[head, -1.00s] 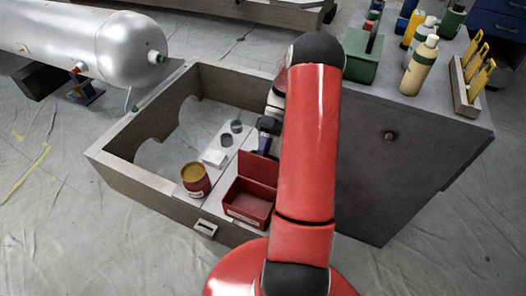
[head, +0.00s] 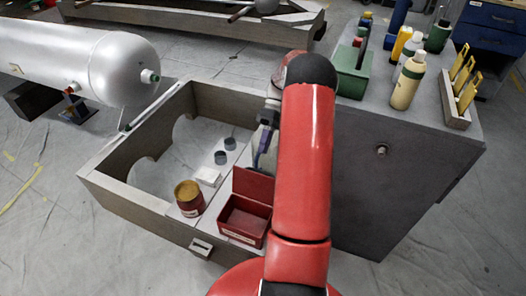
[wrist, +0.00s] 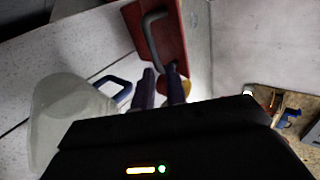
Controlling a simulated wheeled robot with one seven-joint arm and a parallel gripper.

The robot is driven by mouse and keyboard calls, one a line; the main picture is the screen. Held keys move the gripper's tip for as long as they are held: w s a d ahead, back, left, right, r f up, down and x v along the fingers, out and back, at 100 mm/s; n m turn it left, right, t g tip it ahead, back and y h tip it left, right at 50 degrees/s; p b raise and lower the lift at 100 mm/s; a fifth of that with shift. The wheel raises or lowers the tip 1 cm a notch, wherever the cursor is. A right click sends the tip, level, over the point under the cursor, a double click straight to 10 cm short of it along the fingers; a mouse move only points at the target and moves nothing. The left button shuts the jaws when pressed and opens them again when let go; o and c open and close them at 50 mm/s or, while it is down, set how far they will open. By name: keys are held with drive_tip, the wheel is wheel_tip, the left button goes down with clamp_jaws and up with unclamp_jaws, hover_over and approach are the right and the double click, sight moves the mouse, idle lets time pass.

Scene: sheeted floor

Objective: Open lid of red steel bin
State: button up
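The red steel bin (head: 243,218) stands open in the head view, its inside showing. Its red lid (head: 253,184) stands raised, nearly upright, along the bin's back edge. In the wrist view the lid (wrist: 177,28) carries a curved grey handle (wrist: 152,38). My gripper (head: 258,160) is just behind and above the lid in the head view, partly hidden by my red arm. In the wrist view my gripper's two dark fingers (wrist: 159,74) stand apart with a narrow gap, their tips close to the handle's lower end. I cannot tell whether they touch it.
The bin sits in a grey wooden box (head: 125,205) beside a red-yellow can (head: 189,200), a white block (head: 207,177) and small grey cups (head: 225,150). A grey cabinet (head: 385,185) blocks the right. A pale container with a blue handle (wrist: 65,115) is near my gripper.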

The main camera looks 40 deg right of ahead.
sight(257, 182)
drive_tip(key=shift+m+h+b, duration=0.4)
drive_tip(key=shift+m, duration=0.2)
clamp_jaws()
drive_tip(key=s+a+f+m+t+h+b, duration=0.1)
drive_tip(key=f+m+t+h+b, duration=0.1)
drive_tip(key=m+b, duration=0.3)
drive_tip(key=s+a+f+m+t+h+b, duration=0.1)
drive_tip(key=a+f+m+t+h+b, duration=0.1)
drive_tip(key=m, duration=0.9)
drive_tip(key=shift+f+h+b, duration=0.45)
drive_tip(key=shift+h+b, duration=0.85)
drive_tip(key=shift+b, duration=0.15)
drive_tip(key=shift+a, duration=0.1)
